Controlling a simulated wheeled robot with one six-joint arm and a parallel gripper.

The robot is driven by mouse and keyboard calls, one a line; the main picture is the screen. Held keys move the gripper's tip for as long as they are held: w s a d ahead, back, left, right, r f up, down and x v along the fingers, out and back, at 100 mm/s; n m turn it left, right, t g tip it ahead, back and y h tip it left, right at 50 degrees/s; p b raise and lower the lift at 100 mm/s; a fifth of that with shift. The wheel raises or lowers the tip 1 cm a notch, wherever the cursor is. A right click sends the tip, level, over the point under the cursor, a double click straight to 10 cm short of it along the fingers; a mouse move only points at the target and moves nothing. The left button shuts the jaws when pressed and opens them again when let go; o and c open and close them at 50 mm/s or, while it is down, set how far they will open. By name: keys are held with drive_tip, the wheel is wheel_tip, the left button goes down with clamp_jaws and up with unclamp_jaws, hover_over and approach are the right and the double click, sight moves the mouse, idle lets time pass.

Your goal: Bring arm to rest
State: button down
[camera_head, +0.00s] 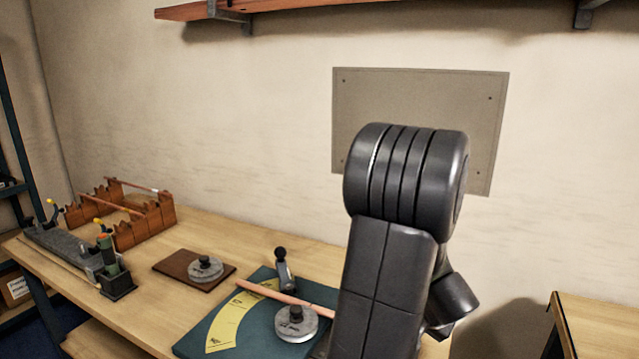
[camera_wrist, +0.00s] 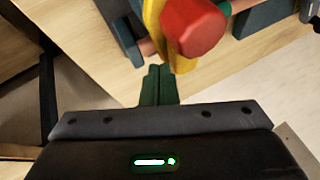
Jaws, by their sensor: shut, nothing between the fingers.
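My arm (camera_head: 390,240) rises in front of the bench in the head view, bent at a thick dark ribbed joint. My gripper is hidden in that view. In the wrist view the two dark green fingers of my gripper (camera_wrist: 159,82) lie side by side, shut and with nothing held. Just beyond the fingertips are a red knob (camera_wrist: 192,27) and a yellow part (camera_wrist: 155,25). I cannot tell from this view whether the fingers touch them. A short piece of copper-coloured pipe (camera_wrist: 147,47) shows beside the yellow part.
The bench (camera_head: 160,222) carries a wooden rack (camera_head: 145,220) with copper pipe, a grey fixture (camera_head: 60,248), a brown board (camera_head: 170,267) and a teal bending plate (camera_head: 200,343) with copper pipe (camera_head: 315,303). A wall plate (camera_head: 420,95) is behind my arm; a shelf (camera_head: 290,5) is above.

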drive_tip(key=shift+s+r+p, duration=0.15)
drive_tip(key=shift+r+p, duration=0.05)
drive_tip(key=shift+p, duration=0.25)
drive_tip(key=shift+s+d+f+m+h, duration=0.2)
drive_tip(key=shift+m+h, duration=0.1)
drive_tip(key=shift+m, duration=0.1)
drive_tip(key=s+b+v, duration=0.1)
drive_tip(key=v, duration=0.5)
drive_tip(key=s+d+f+b+v, duration=0.1)
drive_tip(key=b+v, duration=0.1)
drive_tip(key=v, duration=0.4)
drive_tip(key=shift+s, duration=0.35)
drive_tip(key=shift+a, duration=0.1)
